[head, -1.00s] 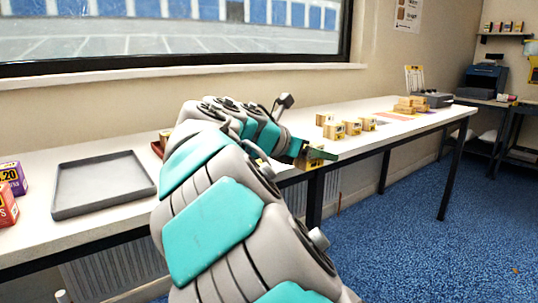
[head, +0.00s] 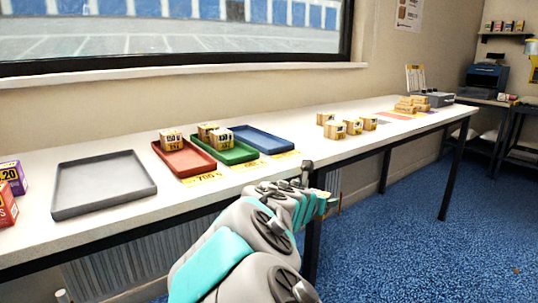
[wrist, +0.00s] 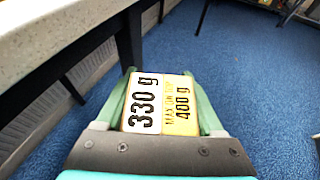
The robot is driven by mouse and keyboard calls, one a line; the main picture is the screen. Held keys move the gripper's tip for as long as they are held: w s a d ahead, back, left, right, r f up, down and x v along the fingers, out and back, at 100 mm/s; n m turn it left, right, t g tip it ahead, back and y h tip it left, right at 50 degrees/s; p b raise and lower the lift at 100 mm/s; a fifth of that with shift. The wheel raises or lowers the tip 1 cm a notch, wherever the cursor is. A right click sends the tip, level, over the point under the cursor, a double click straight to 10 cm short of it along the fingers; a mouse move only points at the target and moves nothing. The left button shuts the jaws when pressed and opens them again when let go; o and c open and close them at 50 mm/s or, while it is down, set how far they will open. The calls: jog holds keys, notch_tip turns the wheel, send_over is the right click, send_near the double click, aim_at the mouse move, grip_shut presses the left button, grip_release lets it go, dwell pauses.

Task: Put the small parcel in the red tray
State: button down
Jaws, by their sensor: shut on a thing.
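My gripper (head: 326,203) is in front of the table edge in the head view, over the floor and to the right of the trays. In the wrist view its two green fingers are shut on a small parcel (wrist: 160,106) marked 330 g and "max on top 400 g". That parcel is not clear in the head view. The red tray (head: 187,163) lies on the table, left of the green tray (head: 238,154). One parcel (head: 171,141) sits at the back of the red tray.
Two parcels (head: 215,135) sit in the green tray. The blue tray (head: 263,139) and grey tray (head: 104,184) are empty. Several parcels (head: 348,126) stand further right on the table. Purple and red boxes (head: 8,190) stand at far left. The table edge (head: 110,238) lies between my gripper and the trays.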

notch_tip(320, 180, down, 8)
jog(key=w+d+n+t+y, duration=0.1)
jog(key=n+y, duration=0.1)
jog(key=y, duration=0.1)
jog(key=shift+w+d+n, duration=0.2)
jog(key=shift+w+n, duration=0.2)
